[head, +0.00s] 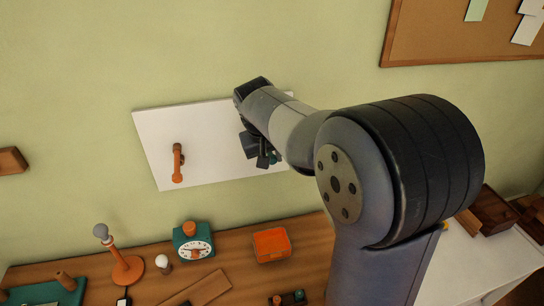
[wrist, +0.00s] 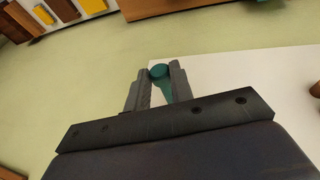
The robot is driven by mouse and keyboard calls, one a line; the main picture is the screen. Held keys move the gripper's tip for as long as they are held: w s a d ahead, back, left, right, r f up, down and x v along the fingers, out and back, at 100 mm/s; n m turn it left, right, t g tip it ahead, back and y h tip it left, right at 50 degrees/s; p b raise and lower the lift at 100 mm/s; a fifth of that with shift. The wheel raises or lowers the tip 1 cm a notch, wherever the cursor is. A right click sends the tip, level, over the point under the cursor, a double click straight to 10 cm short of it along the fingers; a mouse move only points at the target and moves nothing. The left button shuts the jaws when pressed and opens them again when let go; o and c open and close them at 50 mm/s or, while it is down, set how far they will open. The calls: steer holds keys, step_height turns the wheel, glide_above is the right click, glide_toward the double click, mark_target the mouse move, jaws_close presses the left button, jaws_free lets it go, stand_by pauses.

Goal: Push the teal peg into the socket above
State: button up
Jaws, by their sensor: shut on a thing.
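My gripper (head: 264,159) is in front of the right part of a white panel (head: 205,125) on the wall. In the wrist view my gripper (wrist: 158,85) is shut on the teal peg (wrist: 161,82), with the peg's round end showing between the two fingertips. In the head view only a small teal bit of the peg shows by the fingers; the rest is hidden. I cannot make out the socket in either view; my arm covers part of the panel. I cannot tell whether the peg touches anything beyond the fingers.
An orange handle-like piece (head: 177,163) stands out from the panel's left part. Below is a wooden bench (head: 225,262) with a teal clock (head: 193,243), an orange box (head: 271,245) and an orange stand (head: 127,268). A cork board (head: 425,35) hangs at upper right. Bare wall surrounds the panel.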

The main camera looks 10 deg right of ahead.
steer(key=o, duration=1)
steer(key=shift+r, duration=0.1)
steer(key=b+v, duration=0.1)
steer(key=v, duration=0.9)
steer(key=shift+s+a+r+b, duration=0.1)
steer(key=shift+r+b, duration=0.2)
steer(key=shift+f, duration=0.1)
